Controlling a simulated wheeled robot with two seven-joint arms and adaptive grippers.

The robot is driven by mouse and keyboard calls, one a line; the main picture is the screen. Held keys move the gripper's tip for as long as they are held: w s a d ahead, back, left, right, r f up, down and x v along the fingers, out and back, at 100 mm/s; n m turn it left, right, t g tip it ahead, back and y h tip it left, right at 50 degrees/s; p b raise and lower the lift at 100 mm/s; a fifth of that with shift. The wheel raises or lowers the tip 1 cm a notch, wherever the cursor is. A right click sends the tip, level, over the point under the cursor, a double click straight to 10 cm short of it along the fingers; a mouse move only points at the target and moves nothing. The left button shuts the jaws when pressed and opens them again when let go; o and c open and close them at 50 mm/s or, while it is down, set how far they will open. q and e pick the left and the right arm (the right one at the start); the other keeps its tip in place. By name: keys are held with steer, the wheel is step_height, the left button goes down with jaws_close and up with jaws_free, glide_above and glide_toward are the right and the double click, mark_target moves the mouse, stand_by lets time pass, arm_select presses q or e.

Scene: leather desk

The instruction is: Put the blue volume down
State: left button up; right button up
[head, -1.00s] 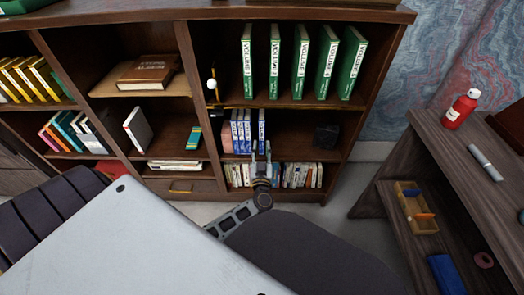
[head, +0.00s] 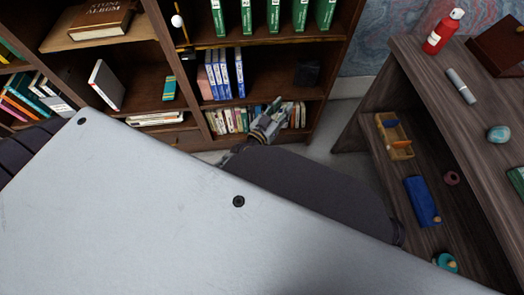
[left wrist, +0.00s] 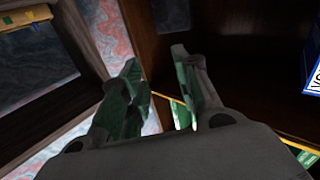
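Blue volumes (head: 223,75) with white spine labels stand upright on the middle shelf of the bookcase. The rightmost blue volume (head: 240,72) stands upright, with a narrow gap to its neighbours. A blue volume (left wrist: 313,68) also shows at the right edge of the left wrist view. My left gripper (head: 274,104) is in front of the bookcase, below and right of these volumes and apart from them. In the left wrist view its fingers (left wrist: 162,90) are spread with no book between them. My right gripper is not in view.
Green volumes (head: 273,16) stand on the shelf above, and small books (head: 232,120) on the shelf below. A dark block (head: 307,72) sits right of the blue volumes, with free shelf between. A wooden desk (head: 445,110) stands at the right.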

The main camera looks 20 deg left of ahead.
arm_select(q)
steer(key=s+d+f+m+g+h, duration=0.1)
steer(key=s+d+f+g, duration=0.3)
steer(key=s, duration=0.3)
steer(key=s+d+f+m+g+h, duration=0.1)
steer(key=s+d+f+m+g, duration=0.1)
steer(key=s+f+g, duration=0.35)
steer(key=s+a+n+g+y, duration=0.1)
steer(key=s+a+g+y, duration=0.1)
steer(key=s, duration=0.6)
steer(key=shift+s+a+n+g, duration=0.25)
steer(key=shift+a+n+g, duration=0.15)
steer(key=shift+a+g, duration=0.55)
